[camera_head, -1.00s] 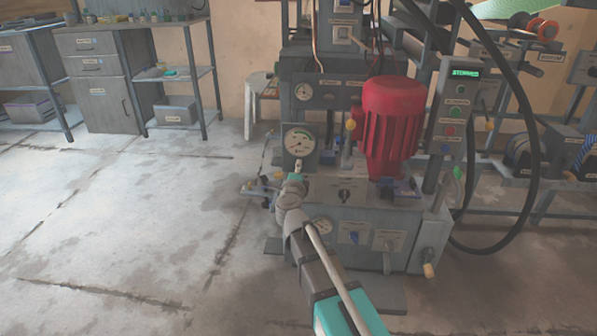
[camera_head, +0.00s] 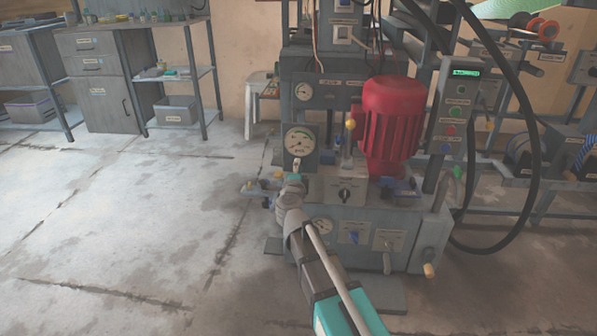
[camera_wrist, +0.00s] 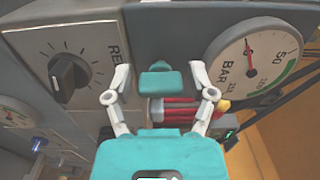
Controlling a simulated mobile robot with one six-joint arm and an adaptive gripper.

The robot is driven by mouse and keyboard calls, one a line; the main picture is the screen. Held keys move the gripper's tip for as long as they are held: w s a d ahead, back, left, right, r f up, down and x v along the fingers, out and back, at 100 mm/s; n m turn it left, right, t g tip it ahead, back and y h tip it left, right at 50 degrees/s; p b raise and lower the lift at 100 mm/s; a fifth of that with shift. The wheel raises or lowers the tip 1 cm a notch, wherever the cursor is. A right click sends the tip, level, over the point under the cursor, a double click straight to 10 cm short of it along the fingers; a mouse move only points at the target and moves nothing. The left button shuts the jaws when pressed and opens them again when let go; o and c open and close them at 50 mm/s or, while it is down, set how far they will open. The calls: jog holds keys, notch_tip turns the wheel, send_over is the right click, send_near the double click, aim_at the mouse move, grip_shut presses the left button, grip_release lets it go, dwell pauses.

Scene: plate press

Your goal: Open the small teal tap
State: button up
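A small teal piece (camera_wrist: 160,80), which looks like the tap's handle, shows in the wrist view against the grey machine panel. My gripper (camera_wrist: 159,78) has its two pale fingers apart, one on each side of it. A gap shows between the piece and each finger, so the gripper is open and holds nothing. In the head view my gripper (camera_head: 297,166) is at the machine's front, just below the large pressure gauge. I cannot make out the tap apart from my gripper there.
The pressure gauge (camera_wrist: 255,62) is close right of the fingers in the wrist view. A black selector knob (camera_wrist: 68,76) is on the left. The red motor (camera_head: 392,120) stands behind and right of my gripper. Open floor (camera_head: 120,210) lies to the left.

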jog(key=shift+o, duration=0.2)
jog(key=shift+s, duration=0.1)
jog(key=s, duration=1.1)
jog(key=shift+s+a, duration=0.2)
jog(key=shift+s, duration=0.2)
dwell(2.3)
